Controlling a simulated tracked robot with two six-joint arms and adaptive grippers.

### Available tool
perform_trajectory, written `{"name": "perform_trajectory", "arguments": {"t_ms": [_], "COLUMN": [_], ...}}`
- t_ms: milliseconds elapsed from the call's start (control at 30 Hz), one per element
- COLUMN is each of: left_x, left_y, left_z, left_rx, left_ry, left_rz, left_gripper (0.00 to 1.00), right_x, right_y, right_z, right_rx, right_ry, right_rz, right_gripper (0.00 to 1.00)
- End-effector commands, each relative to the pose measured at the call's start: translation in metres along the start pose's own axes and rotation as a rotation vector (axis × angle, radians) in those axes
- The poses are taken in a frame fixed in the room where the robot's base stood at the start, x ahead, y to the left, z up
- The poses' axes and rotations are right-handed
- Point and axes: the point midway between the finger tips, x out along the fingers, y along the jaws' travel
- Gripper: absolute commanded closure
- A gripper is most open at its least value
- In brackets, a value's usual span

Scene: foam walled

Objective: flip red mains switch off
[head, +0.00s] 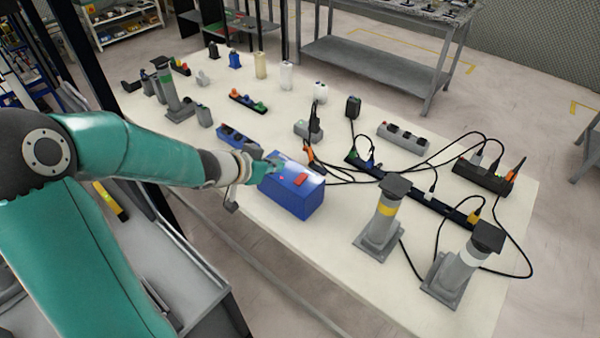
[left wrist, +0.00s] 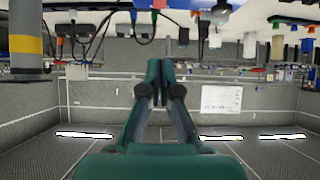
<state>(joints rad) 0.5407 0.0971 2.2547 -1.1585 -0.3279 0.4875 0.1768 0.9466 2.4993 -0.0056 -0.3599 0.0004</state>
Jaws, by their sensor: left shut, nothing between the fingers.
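A blue box (head: 291,198) stands near the front edge of the white table, with a red switch (head: 302,180) on its top face. Which way the switch is set is too small to tell. My left gripper (head: 272,166) reaches in from the left and is at the box's left upper side, left of the red switch. Whether it touches the box cannot be told. My right gripper is not in view.
Two grey posts (head: 379,225) stand on the table to the right of the box. A black power strip (head: 425,200) and loose cables lie behind them. A blue socket block (head: 238,136) sits behind my left gripper. The table strip in front of the posts is clear.

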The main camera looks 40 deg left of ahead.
Motion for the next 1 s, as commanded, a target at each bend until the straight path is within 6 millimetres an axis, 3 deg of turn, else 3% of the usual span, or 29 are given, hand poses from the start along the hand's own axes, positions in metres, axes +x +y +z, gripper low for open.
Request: {"name": "perform_trajectory", "arguments": {"t_ms": [267,633,767,1000], "left_x": [0.029,0.102,0.115,0.125], "left_y": [-0.001,-0.001,-0.002,-0.002], "left_z": [0.003,0.003,0.019,0.029], "left_rx": [-0.002,-0.003,-0.006,-0.005], "left_ry": [0.0,-0.001,-0.003,0.0], "left_rz": [0.0,-0.001,-0.002,-0.003], "left_gripper": [1.0,1.0,1.0,1.0], "right_x": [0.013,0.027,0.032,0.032], "right_y": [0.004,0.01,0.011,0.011], "right_z": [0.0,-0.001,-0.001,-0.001], "right_rx": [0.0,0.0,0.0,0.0], "right_ry": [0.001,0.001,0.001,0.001], "right_rz": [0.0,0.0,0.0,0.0], "right_gripper": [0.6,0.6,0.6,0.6]}}
